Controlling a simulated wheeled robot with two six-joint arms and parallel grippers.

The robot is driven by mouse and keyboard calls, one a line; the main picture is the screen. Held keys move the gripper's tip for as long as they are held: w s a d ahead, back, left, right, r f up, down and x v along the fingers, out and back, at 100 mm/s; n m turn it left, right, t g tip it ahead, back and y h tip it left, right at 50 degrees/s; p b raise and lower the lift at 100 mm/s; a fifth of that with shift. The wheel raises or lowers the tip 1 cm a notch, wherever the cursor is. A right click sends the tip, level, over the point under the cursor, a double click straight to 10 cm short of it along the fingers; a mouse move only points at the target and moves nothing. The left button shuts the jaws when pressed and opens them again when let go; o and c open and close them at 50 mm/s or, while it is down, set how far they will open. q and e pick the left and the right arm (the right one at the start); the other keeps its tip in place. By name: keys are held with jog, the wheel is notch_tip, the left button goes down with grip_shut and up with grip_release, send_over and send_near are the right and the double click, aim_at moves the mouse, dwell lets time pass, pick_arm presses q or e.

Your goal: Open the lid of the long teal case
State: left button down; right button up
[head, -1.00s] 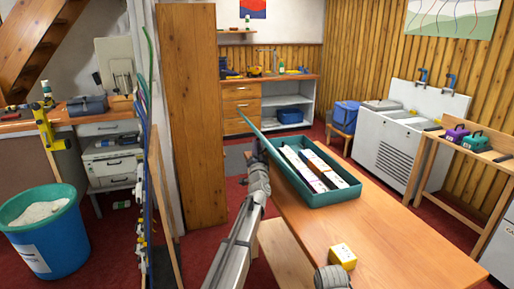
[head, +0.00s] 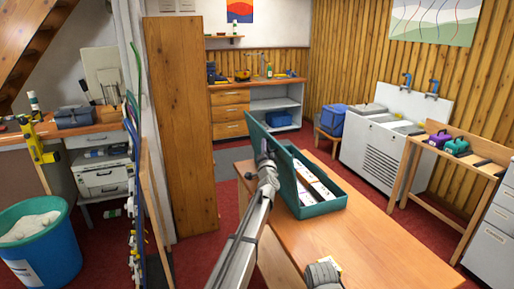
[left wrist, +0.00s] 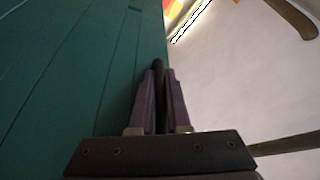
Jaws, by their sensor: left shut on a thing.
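The long teal case (head: 325,208) sits on the wooden table, its inside showing. Its teal lid (head: 285,178) stands raised along the case's left long side; it also fills the left of the left wrist view (left wrist: 70,70). My left gripper (head: 266,160) is at the lid, shut on a part of it. In the left wrist view its fingers (left wrist: 160,98) are close together, with a dark, narrow piece between them. The exact part held is hard to make out.
White and dark long items (head: 312,178) lie inside the case. The table's front right (head: 395,255) is clear. A tall wooden panel (head: 180,130) stands left of the table.

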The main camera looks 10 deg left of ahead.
pick_arm(q)
jog(key=c, duration=0.9)
grip_release()
jog(key=b+v, duration=0.2)
jog(key=v, duration=0.6)
jog(key=shift+w, duration=0.1)
jog(key=shift+b+v, duration=0.85)
jog(key=shift+v, duration=3.7)
jog(key=shift+r, duration=0.15)
